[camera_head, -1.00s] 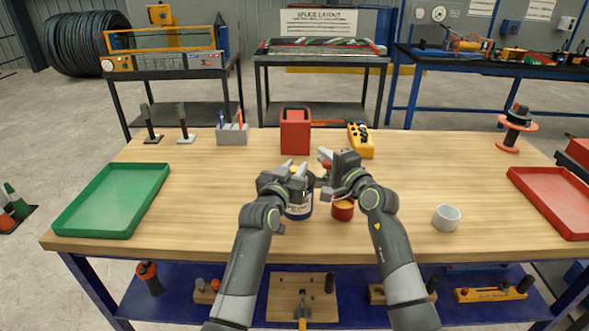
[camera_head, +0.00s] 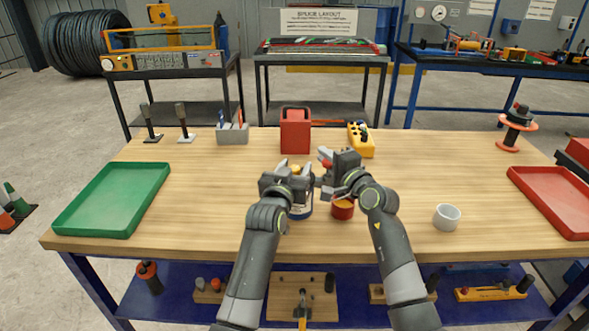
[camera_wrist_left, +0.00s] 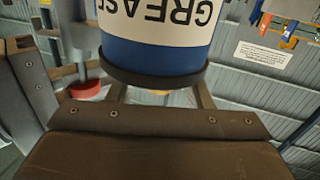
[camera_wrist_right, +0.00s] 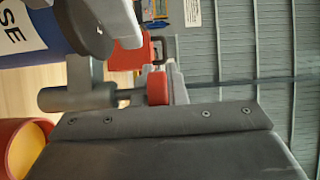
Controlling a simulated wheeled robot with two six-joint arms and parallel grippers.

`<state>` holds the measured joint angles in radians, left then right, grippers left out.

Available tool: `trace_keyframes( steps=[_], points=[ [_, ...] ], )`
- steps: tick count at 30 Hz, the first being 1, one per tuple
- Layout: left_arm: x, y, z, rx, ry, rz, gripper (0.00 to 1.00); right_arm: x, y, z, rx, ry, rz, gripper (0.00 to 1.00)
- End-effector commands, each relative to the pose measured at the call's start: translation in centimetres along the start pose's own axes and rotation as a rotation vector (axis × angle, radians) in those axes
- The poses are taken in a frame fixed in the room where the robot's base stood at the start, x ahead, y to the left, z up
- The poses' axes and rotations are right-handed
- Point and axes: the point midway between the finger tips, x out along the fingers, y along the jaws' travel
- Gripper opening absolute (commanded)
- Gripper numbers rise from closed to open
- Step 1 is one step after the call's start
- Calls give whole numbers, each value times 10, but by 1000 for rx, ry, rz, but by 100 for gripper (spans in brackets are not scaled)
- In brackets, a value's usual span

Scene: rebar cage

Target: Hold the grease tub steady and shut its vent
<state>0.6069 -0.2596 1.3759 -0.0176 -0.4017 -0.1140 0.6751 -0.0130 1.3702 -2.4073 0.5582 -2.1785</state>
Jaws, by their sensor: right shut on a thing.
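The grease tub (camera_head: 301,210), white-labelled with a blue band, stands on the bench. In the left wrist view its label (camera_wrist_left: 160,15) is upside down above a dark rim. My left gripper (camera_head: 295,168) is open at the tub, its fingers on either side and partly hidden behind it. My right gripper (camera_head: 325,168) is beside the tub's top, shut on a red knob (camera_wrist_right: 157,88) on a short rod. The knob's red also shows in the head view (camera_head: 327,163). The vent's position cannot be made out behind the grippers.
A red cup with yellow contents (camera_head: 342,209) stands close under my right gripper. A white cup (camera_head: 447,217) is to its right.

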Motion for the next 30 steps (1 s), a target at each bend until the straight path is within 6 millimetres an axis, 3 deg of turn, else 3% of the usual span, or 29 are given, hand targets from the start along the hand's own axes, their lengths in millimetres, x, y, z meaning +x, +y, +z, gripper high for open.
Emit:
trace_keyframes(
  steps=[8, 21, 30],
  points=[
    [0, 1, -14, 2, 5, 0, 46, 0, 0, 0, -1, 1, 1, 0],
    [0, 4, -91, 1, 4, 0, 46, 0, 0, 0, -1, 1, 1, 0],
    [0, 4, -100, 0, 0, 0, 46, 0, 0, 0, -1, 1, 1, 0]
  ],
)
